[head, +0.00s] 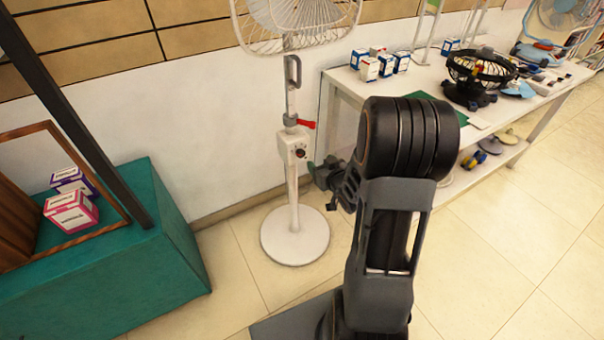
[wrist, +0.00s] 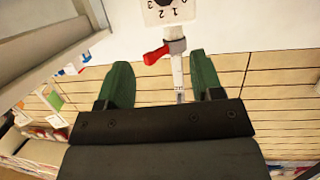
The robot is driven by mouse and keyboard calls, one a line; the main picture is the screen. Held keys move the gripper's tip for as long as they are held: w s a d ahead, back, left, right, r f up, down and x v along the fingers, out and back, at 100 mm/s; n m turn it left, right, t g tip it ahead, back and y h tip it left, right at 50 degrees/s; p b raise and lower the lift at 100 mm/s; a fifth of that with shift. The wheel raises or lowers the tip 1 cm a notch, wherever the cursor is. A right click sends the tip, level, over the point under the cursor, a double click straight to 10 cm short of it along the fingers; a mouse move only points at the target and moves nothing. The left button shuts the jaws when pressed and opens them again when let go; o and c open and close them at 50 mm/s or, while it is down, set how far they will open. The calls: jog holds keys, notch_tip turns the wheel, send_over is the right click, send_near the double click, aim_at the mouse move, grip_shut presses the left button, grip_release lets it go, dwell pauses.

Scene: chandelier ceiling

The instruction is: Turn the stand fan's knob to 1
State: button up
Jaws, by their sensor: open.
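The white stand fan (head: 295,222) stands upright on its round base against the wall in the head view. Its control box carries a dark round knob (head: 300,154). In the wrist view the knob (wrist: 166,3) is cut off by the top edge, with inverted digits 1, 2 and 3 on the white box (wrist: 180,14). A red lever (wrist: 156,55) on the pole's collar lies beyond the fingers. My gripper (wrist: 162,78) has two green fingers spread apart with nothing between them. In the head view my gripper (head: 322,174) is right of the pole and below the box, apart from the knob.
A white table (head: 480,122) on the right holds small boxes, a black desk fan (head: 478,75) and other items. A teal block (head: 110,290) with boxes and a wooden frame stands at left.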

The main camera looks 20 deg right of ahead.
aim_at(302, 155)
notch_tip(302, 155, down, 6)
jog(key=s+t+y+b, duration=0.1)
jog(key=t+y+b, duration=0.1)
jog(key=t+b, duration=0.15)
jog(key=shift+g, duration=0.25)
jog(key=w, duration=0.4)
jog(key=w+b, duration=0.1)
jog(key=w, duration=0.3)
jog(key=w+a+b, duration=0.1)
jog(key=w, duration=0.4)
jog(key=shift+f, duration=0.1)
jog(key=shift+c, duration=0.3)
jog(key=c, duration=0.9)
jog(key=shift+o, duration=0.2)
jog(key=shift+m, duration=0.3)
